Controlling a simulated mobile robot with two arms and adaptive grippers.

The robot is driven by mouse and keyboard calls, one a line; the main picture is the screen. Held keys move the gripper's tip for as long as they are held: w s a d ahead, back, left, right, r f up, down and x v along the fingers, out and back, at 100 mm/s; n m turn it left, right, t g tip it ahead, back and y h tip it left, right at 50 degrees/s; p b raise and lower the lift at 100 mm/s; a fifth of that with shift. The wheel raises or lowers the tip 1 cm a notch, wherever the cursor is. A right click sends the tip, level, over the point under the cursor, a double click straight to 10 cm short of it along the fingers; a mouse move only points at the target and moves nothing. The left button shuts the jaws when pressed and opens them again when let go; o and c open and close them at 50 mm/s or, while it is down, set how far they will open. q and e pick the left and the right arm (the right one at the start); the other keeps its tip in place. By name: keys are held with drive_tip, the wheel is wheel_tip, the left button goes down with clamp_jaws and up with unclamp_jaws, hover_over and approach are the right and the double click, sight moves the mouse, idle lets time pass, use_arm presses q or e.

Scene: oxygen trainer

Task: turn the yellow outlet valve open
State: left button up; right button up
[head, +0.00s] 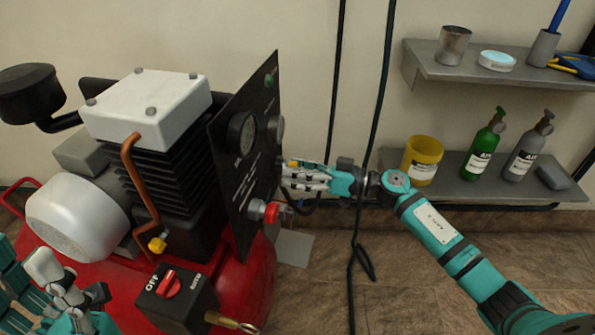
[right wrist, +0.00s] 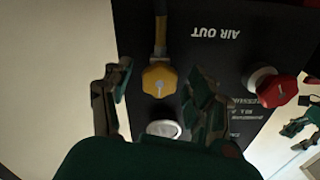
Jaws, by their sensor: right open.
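The yellow outlet valve (right wrist: 159,79) is a faceted knob on the black panel (right wrist: 205,60), beside the upside-down "AIR OUT" lettering in the right wrist view. In the head view only a small yellow bit of it (head: 293,164) shows by my right fingers. My right gripper (head: 288,177) is at the panel's right face. In the right wrist view its open fingers (right wrist: 157,92) stand on either side of the yellow knob, with visible gaps; I cannot tell how deep the knob sits between them. My left gripper (head: 70,285) is at the lower left, away from the panel; its opening is unclear.
A red knob (head: 271,212) sits below my right gripper on the panel. A black box with a red OFF switch (head: 168,284) is in front. Shelves (head: 480,185) with bottles and a yellow cup (head: 422,158) are at right.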

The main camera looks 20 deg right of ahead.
drive_tip(key=c, duration=1.1)
drive_tip(key=shift+c, duration=0.2)
